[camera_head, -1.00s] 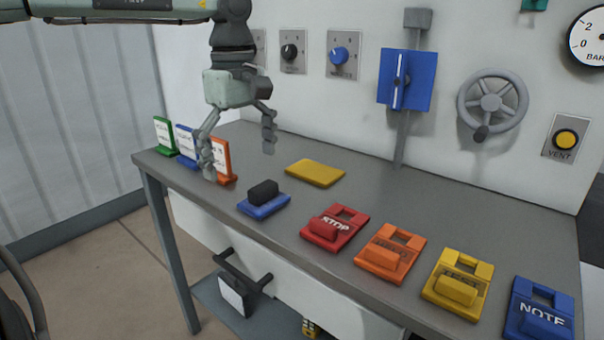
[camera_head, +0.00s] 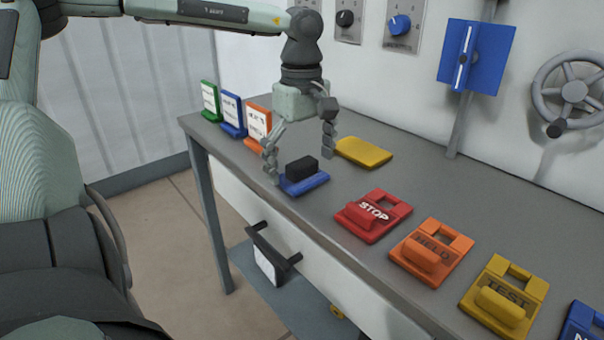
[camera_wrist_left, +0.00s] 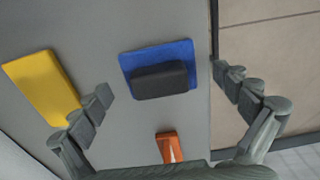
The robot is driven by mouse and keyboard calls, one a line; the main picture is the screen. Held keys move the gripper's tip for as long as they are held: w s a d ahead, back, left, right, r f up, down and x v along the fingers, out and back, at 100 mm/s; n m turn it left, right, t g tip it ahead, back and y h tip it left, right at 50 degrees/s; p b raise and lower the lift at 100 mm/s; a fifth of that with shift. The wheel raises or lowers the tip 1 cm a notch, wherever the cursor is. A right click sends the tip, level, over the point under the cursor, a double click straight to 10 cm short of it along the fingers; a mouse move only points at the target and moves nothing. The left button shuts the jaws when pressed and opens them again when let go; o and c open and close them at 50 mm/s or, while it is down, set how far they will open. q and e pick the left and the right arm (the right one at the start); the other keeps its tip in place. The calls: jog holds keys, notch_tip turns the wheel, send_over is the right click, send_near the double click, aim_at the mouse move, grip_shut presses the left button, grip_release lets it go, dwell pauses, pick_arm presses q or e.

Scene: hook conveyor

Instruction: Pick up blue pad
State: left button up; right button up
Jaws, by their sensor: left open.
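The blue pad (camera_head: 304,184) lies flat on the grey table near its front edge, with a black block-shaped grip (camera_head: 301,168) on top. My left gripper (camera_head: 300,166) is open and empty, pointing down over the pad, one finger on each side of it in the head view. In the left wrist view the blue pad (camera_wrist_left: 190,52) and its black grip (camera_wrist_left: 160,80) lie ahead between the spread fingers (camera_wrist_left: 165,85), apart from both. Whether a fingertip touches the pad in the head view is hard to tell. My right gripper is not in view.
A yellow pad (camera_head: 363,152) lies close behind the gripper. Red STOP (camera_head: 374,215), orange (camera_head: 431,252) and yellow TEST (camera_head: 504,296) tags lie to the right. Green (camera_head: 210,101), blue (camera_head: 232,115) and orange (camera_head: 257,126) upright cards stand left. The wall carries knobs and a handwheel (camera_head: 572,92).

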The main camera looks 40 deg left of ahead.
pick_arm(q)
jog(key=c, duration=1.8)
jog(key=shift+s, duration=0.1)
